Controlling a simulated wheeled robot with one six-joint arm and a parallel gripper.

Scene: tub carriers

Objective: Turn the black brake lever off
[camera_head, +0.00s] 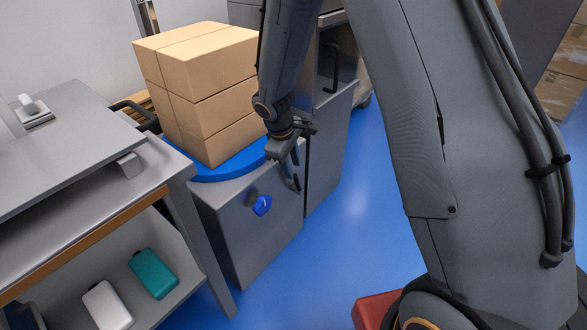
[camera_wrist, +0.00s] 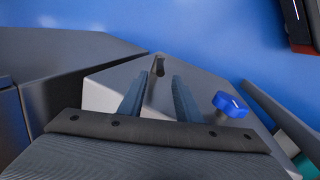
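A small black lever (camera_wrist: 158,66) sits on the grey cabinet, near its edge, in the wrist view. My gripper (camera_wrist: 161,78) is open, with its two fingers apart and the lever showing between and just beyond their tips. I cannot tell whether a finger touches it. In the head view my gripper (camera_head: 291,168) hangs at the right part of the grey cabinet front (camera_head: 245,245). The lever cannot be made out clearly there behind the fingers. A blue knob (camera_head: 262,205) is on the same face, left of my gripper; it also shows in the wrist view (camera_wrist: 230,104).
A stack of cardboard boxes (camera_head: 205,85) stands on a blue round plate (camera_head: 213,172) atop the cabinet. A grey bench (camera_head: 75,150) with a teal case (camera_head: 153,272) and a white case (camera_head: 107,306) below is at the left. Blue floor (camera_head: 345,225) is open at the right.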

